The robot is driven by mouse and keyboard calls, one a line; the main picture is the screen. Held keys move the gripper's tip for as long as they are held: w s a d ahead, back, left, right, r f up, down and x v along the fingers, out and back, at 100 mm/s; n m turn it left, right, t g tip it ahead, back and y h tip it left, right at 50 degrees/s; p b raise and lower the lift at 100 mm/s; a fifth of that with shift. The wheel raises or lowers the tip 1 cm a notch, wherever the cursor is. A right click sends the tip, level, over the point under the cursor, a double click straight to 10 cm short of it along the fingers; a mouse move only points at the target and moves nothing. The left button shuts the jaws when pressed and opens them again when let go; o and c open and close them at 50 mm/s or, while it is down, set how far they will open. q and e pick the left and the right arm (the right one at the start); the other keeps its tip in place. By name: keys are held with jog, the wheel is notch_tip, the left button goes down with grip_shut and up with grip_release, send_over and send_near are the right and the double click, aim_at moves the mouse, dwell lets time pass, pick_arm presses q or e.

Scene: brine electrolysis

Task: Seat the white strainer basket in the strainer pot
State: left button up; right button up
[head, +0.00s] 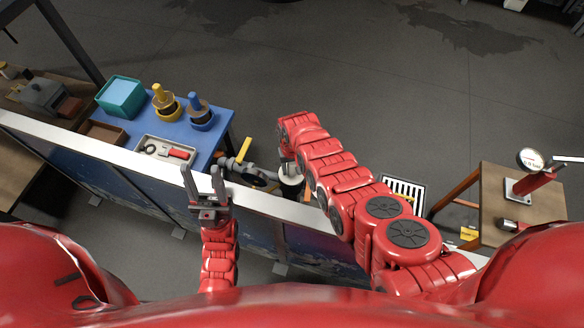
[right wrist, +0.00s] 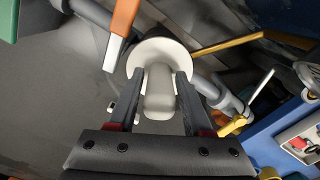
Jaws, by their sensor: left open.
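The white strainer basket (right wrist: 149,57) shows in the right wrist view as a round pale rim with a thick grip standing up from it. My right gripper (right wrist: 160,76) has its fingers on both sides of that grip and appears shut on it. The basket is over the strainer pot on the grey pipe line; the pot is mostly hidden below it, so I cannot tell how deep the basket sits. In the head view, the pale top and pot (head: 291,187) show just below my right gripper (head: 290,168). My left gripper (head: 204,172) is open and empty, fingers upward, left of the pot.
A grey pipe (right wrist: 214,92) with a yellow-handled valve (head: 243,151) runs beside the pot. The blue table (head: 218,128) at left holds a teal bin (head: 121,97), yellow and blue knobbed pieces and a tray (head: 150,142). A brown table (head: 540,203) with a gauge stands right.

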jog(key=shift+o, duration=1.2)
jog(key=shift+r+p, duration=0.55)
jog(key=shift+r, duration=0.1)
notch_tip(320, 180, up, 5)
jog(key=shift+f+p, duration=0.1)
jog(key=shift+p, duration=0.85)
notch_tip(320, 180, up, 11)
jog(key=p, duration=0.1)
